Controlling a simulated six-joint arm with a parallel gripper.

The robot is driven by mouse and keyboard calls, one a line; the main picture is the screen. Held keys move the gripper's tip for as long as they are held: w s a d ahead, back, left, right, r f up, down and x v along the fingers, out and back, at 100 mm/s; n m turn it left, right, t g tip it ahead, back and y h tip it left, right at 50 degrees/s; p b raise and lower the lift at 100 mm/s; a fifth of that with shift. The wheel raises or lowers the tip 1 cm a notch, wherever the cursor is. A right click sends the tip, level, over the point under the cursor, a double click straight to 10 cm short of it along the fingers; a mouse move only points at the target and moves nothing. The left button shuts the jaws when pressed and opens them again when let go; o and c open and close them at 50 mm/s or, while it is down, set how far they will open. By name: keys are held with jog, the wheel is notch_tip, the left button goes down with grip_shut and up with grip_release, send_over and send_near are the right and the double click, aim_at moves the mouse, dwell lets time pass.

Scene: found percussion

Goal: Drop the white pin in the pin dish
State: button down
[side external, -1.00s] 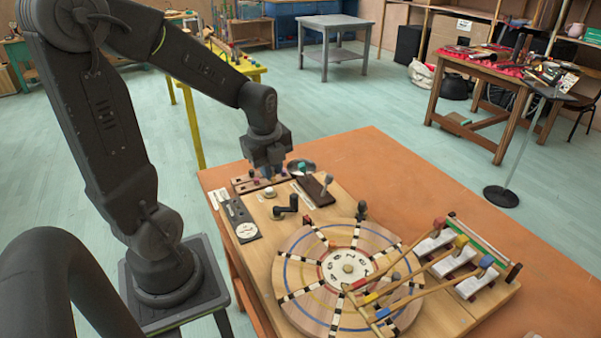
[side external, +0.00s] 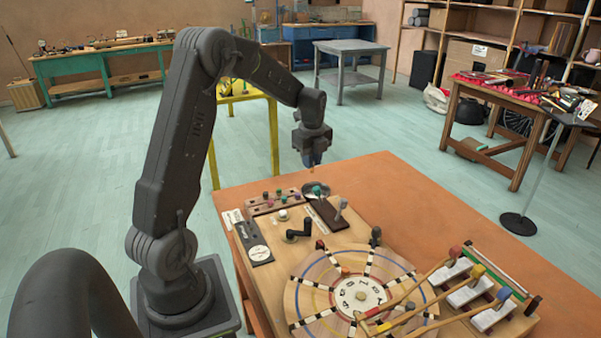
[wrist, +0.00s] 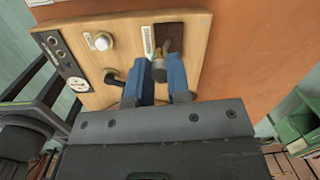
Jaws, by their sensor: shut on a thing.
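My gripper (side external: 311,160) is raised clear of the board, above and around the far end where the pin dish is. Its blue fingers also show in the wrist view (wrist: 161,80), shut on a small pin (wrist: 158,70). Only a tan tip of the pin shows below the fingers in the side view (side external: 311,168); its head colour is hidden. The pin dish (side external: 325,194) is a dark, shallow metal bowl with a teal-green thing in it. The wooden pin rack (side external: 258,210) stands to its left with several coloured pins. I cannot make out the dish in the wrist view.
A dark plate with an upright lever (side external: 341,204) stands close in front of the dish. A black crank (side external: 300,231), a white knob (side external: 283,214) and a dial panel (side external: 257,246) lie nearer. The large wooden wheel (side external: 330,305) and mallets fill the front.

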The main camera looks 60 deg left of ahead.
jog(key=w+a+f, duration=0.6)
jog(key=a, duration=0.3)
jog(key=shift+a+f+g, duration=0.35)
jog(key=shift+f+g, duration=0.05)
jog(key=shift+f, duration=2.5)
jog(key=c, duration=1)
grip_release()
